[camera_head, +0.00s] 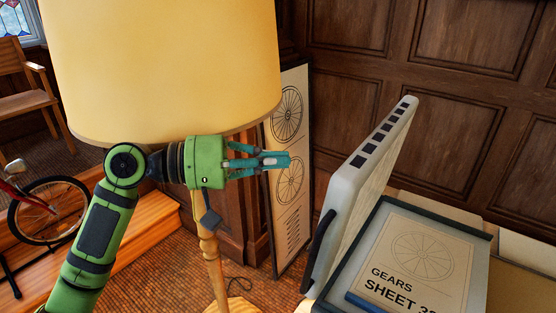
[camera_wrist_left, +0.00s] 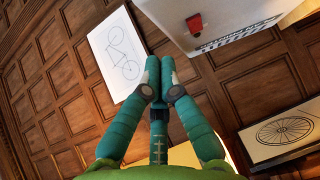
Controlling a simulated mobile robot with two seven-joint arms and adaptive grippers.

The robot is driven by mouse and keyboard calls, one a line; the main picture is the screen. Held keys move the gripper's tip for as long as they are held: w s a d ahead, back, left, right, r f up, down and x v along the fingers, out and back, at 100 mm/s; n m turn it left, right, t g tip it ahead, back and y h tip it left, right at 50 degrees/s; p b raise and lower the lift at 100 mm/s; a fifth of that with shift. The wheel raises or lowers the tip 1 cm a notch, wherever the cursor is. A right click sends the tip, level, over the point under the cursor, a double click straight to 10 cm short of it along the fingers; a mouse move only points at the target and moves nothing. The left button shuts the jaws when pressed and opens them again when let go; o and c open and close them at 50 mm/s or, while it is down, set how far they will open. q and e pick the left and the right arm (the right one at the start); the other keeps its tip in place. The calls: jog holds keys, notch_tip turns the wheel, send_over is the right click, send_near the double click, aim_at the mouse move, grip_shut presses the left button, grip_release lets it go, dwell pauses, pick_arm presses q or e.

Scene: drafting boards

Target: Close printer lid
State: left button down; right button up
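The printer lid (camera_head: 362,185) stands open and steeply tilted at the right of the head view, a pale slab with dark squares along its edge and a dark handle (camera_head: 318,250). Below it, the printer bed (camera_head: 470,285) bears a sheet (camera_head: 415,250) reading "GEARS SHEET". My left gripper (camera_head: 286,160) is left of the lid, apart from it, pointing right. In the left wrist view its fingers (camera_wrist_left: 160,65) are together with nothing visible between them. A pale body in that view (camera_wrist_left: 200,15) may be part of the printer; I cannot tell. My right gripper is not in view.
A large yellow lampshade (camera_head: 165,70) on a wooden stand (camera_head: 210,255) is close to my left arm. A framed wheel drawing (camera_head: 290,180) leans behind the gripper. A bicycle (camera_head: 45,205) and chair (camera_head: 20,90) are at the left. Open space lies between gripper and lid.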

pick_arm(q)
jog(key=p+x, duration=0.2)
jog(key=x, duration=0.5)
jog(key=shift+d, duration=0.35)
jog(key=shift+w+f, duration=0.1)
jog(key=shift+w, duration=0.05)
jog(key=shift+p, duration=0.3)
